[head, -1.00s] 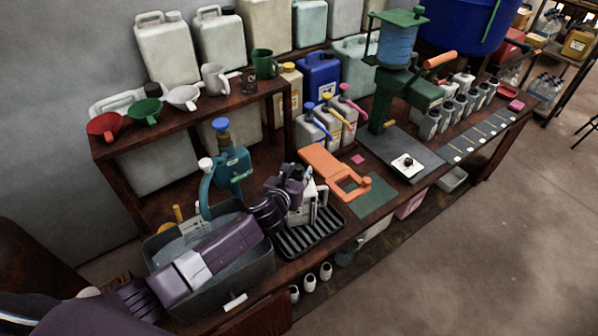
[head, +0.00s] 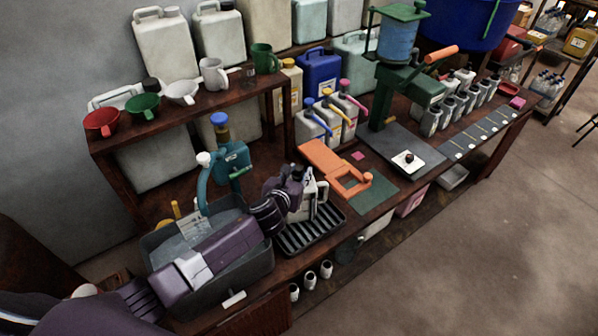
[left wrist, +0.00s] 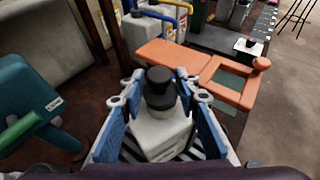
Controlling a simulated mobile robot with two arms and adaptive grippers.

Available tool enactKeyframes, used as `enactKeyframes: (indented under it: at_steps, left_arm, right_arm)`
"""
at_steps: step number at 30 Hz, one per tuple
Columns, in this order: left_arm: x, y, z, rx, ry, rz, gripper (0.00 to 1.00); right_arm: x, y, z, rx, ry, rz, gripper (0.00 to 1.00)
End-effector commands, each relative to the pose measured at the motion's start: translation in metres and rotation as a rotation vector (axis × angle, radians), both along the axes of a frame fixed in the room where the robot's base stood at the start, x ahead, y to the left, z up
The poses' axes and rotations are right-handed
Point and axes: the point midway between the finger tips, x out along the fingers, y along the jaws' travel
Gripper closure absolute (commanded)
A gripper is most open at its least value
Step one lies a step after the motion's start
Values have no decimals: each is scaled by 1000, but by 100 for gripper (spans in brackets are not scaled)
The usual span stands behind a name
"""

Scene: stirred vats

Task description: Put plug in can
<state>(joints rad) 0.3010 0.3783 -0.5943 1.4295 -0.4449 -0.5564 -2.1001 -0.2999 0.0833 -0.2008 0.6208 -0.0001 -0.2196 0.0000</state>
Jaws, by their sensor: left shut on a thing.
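The plug (left wrist: 160,80) is a dark, round piece between the fingertips of my left gripper (left wrist: 160,90) in the left wrist view. It lines up with the top of the white can (left wrist: 160,137); I cannot tell whether it sits in the neck or just above it. In the head view the can (head: 320,200) stands upright on the black ribbed tray (head: 312,233). My left gripper (head: 297,180) is at the can's top, shut on the plug, which it hides there. My right gripper is not in view.
A grey tub (head: 258,268) lies under my left arm, with a teal pump (head: 232,160) behind it. An orange frame (head: 330,163) and green mat (head: 372,195) are right of the can. A white plate (head: 407,164) with a dark piece lies farther right.

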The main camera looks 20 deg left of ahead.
Motion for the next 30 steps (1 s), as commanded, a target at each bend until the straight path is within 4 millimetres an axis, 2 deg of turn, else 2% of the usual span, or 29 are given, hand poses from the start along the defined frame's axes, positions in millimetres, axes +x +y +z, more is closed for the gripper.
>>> enactKeyframes:
  at_steps: [30]
  left_arm:
    - [0,0,-9,1,0,0,82]
  right_arm:
    - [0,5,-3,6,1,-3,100]
